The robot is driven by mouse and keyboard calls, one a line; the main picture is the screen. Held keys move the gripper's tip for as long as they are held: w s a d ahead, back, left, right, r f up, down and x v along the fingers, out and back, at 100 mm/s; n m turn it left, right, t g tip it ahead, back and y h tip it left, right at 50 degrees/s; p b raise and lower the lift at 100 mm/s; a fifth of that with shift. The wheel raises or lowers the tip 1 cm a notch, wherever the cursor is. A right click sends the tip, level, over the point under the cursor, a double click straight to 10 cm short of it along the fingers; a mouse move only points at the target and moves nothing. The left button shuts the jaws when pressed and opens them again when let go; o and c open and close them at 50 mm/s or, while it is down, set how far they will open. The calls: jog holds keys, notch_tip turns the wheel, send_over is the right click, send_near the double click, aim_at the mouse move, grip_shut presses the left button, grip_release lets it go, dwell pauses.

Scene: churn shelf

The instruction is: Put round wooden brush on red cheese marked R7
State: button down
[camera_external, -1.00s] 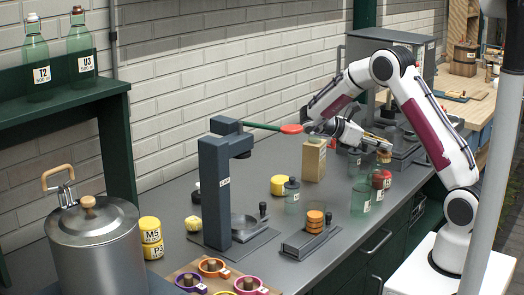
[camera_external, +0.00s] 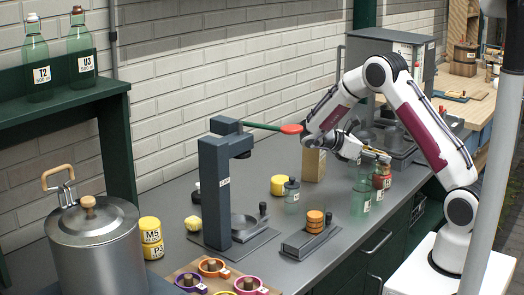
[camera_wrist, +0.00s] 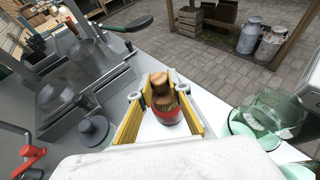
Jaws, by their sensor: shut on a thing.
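The round wooden brush (camera_wrist: 160,80) is held between the two yellow fingers of my gripper (camera_wrist: 162,97) in the wrist view. My gripper also shows in the external view (camera_external: 377,157), shut on the brush. The red cheese (camera_external: 381,182) stands on the counter right under the brush. It also shows below the brush in the wrist view (camera_wrist: 167,118). The brush is upright over the cheese, at or very close to its top. I cannot tell whether they touch. The R7 mark cannot be read.
A green glass jar (camera_external: 361,199) stands close to the left of the red cheese, with more glass behind. The dark press (camera_external: 215,190) rises beyond.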

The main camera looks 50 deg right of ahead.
jog(key=shift+f, duration=0.15)
jog(key=c, duration=1.9)
grip_release()
jog(key=shift+r, duration=0.2)
jog(key=shift+v, duration=6)
jog(key=shift+f, duration=0.1)
